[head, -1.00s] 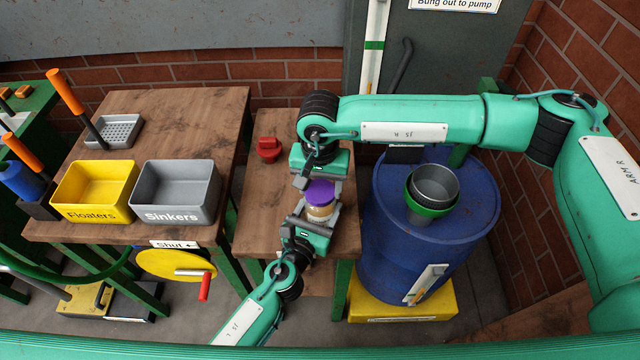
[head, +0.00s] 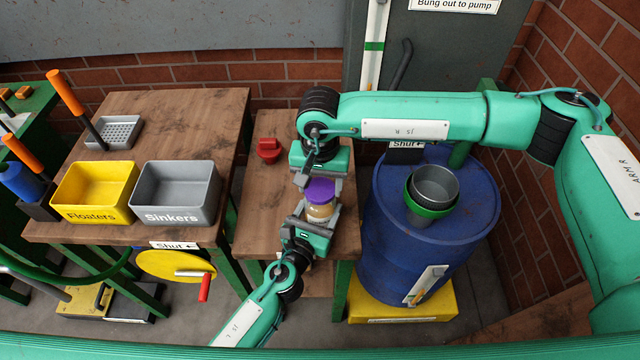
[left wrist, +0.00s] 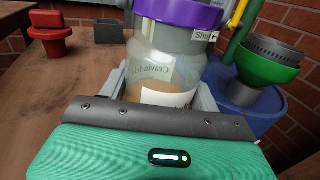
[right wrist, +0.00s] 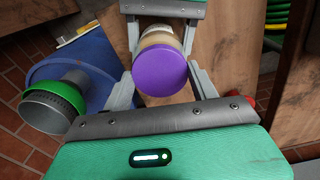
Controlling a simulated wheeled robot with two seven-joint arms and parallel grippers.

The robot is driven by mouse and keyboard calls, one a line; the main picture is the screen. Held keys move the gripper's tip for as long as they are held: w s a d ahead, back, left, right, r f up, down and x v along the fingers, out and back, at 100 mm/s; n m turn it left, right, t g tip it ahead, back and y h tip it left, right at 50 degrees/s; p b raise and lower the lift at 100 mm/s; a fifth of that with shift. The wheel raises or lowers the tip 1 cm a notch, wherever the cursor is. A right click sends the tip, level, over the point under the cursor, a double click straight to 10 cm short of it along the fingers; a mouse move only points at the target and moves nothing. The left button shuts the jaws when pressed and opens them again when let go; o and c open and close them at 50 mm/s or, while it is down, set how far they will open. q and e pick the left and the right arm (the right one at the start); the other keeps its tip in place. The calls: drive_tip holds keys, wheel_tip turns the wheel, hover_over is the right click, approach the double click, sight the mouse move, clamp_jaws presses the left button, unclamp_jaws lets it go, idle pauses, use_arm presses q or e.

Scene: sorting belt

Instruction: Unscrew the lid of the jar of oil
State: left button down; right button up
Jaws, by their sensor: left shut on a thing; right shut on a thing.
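The jar of oil is a clear jar (head: 319,212) with pale amber contents and a purple lid (head: 320,189), upright above the small wooden table. My left gripper (head: 319,217) is shut on the jar's body from the front; the left wrist view shows the glass (left wrist: 152,62) between its fingers, with the lid (left wrist: 178,11) above. My right gripper (head: 320,184) is shut on the lid from behind and above; the right wrist view shows the purple lid top (right wrist: 160,71) between its fingers. The lid sits on the jar. The jar's base is hidden in the head view.
A red object (head: 268,150) stands on the small table (head: 262,205). A blue drum (head: 400,235) with a green-rimmed grey funnel (head: 433,188) is close on the right. Yellow "Floaters" (head: 95,210) and grey "Sinkers" (head: 180,215) bins sit on the left table.

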sight(320, 189)
drive_tip(key=shift+r, duration=0.65)
drive_tip(key=shift+r, duration=2.05)
use_arm(q)
drive_tip(key=shift+c, duration=1.2)
unclamp_jaws()
drive_tip(key=shift+s, duration=0.1)
